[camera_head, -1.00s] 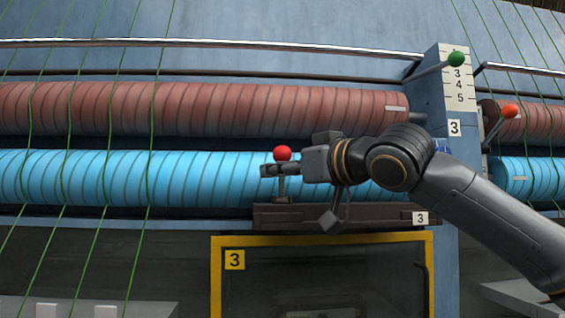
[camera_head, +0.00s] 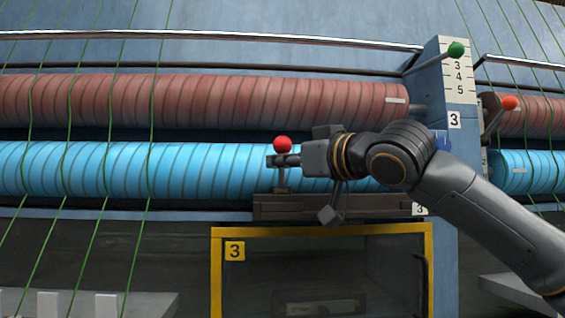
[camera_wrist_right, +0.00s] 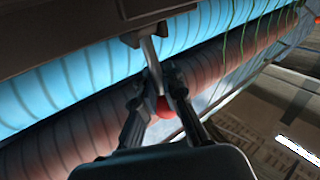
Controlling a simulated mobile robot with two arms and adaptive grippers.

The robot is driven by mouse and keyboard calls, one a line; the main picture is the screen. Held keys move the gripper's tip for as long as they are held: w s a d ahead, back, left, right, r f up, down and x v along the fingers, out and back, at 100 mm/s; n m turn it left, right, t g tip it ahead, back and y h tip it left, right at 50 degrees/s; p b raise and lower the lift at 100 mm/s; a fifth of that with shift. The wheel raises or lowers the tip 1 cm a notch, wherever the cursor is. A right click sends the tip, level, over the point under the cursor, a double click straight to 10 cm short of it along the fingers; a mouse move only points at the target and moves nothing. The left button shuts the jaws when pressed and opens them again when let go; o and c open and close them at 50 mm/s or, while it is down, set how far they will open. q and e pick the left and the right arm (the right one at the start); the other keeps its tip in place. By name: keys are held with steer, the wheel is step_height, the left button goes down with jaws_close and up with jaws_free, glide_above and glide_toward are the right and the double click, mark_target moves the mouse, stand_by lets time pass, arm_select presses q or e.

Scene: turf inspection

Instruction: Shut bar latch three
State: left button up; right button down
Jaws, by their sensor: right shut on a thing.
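Bar latch three is a dark brown bar (camera_head: 300,208) below the blue roller, with a small 3 plate at its right end. A short grey post with a red knob (camera_head: 282,144) stands up from the bar. My right gripper (camera_head: 277,161) comes in from the right and is shut on the post just below the knob. In the right wrist view the fingers (camera_wrist_right: 160,92) close around the post, and the red knob (camera_wrist_right: 165,108) shows between them. The dark bar (camera_wrist_right: 80,28) is at the top of that view. My left gripper is not in view.
A blue roller (camera_head: 100,170) and a brown roller (camera_head: 200,103) lie behind my arm, with green cords across them at left. A yellow-framed window (camera_head: 217,275) is below. Levers with a green knob (camera_head: 456,49) and an orange knob (camera_head: 510,103) are at right.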

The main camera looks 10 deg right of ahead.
steer(key=n+t+y+b, duration=0.1)
steer(key=b, duration=0.1)
steer(key=s+f+n+t+y+b, duration=0.1)
steer(key=b, duration=0.1)
steer(key=shift+s+b, duration=0.3)
steer(key=shift+s+f+n+t+y+b, duration=0.1)
steer(key=shift+s+n+t+y+b, duration=0.15)
steer(key=shift+n+y+b, duration=0.35)
steer(key=shift+s+n+t+y+b, duration=0.15)
steer(key=shift+s+n+y+b, duration=0.2)
steer(key=shift+n+y, duration=0.45)
